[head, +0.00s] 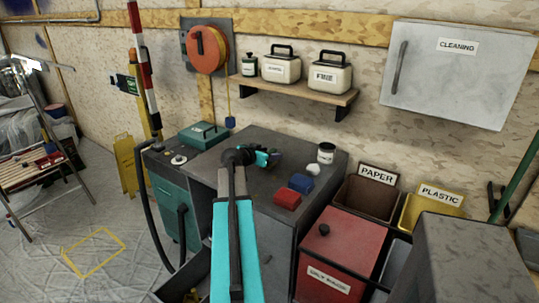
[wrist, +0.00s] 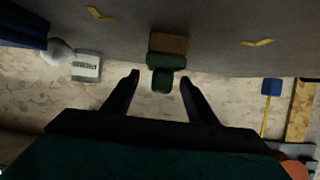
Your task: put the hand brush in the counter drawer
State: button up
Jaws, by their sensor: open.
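The hand brush, seemingly the green piece with a brown block (wrist: 167,44), lies on the grey counter top (head: 255,185). In the wrist view it is just beyond and between my fingertips, with clear gaps on both sides. My gripper (wrist: 160,76) is open and empty. In the head view my gripper (head: 270,158) is low over the counter's back half, and my arm and gripper largely hide the brush. The counter drawer (head: 180,283) appears pulled open at the lower left, cut off by the frame's bottom edge. Something yellow shows inside it.
A red block (head: 287,200), a blue block (head: 300,182), a white ball (head: 313,169) and a labelled canister (head: 326,153) stand on the counter's right side. A green case (head: 203,135) sits to the left. Bins (head: 366,196) stand right. A blue pull handle (head: 230,122) hangs behind.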

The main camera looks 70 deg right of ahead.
jog(key=shift+r, duration=0.2)
jog(key=b+v, duration=0.2)
jog(key=v, duration=1)
jog(key=shift+o, duration=0.4)
jog(key=shift+f, duration=0.15)
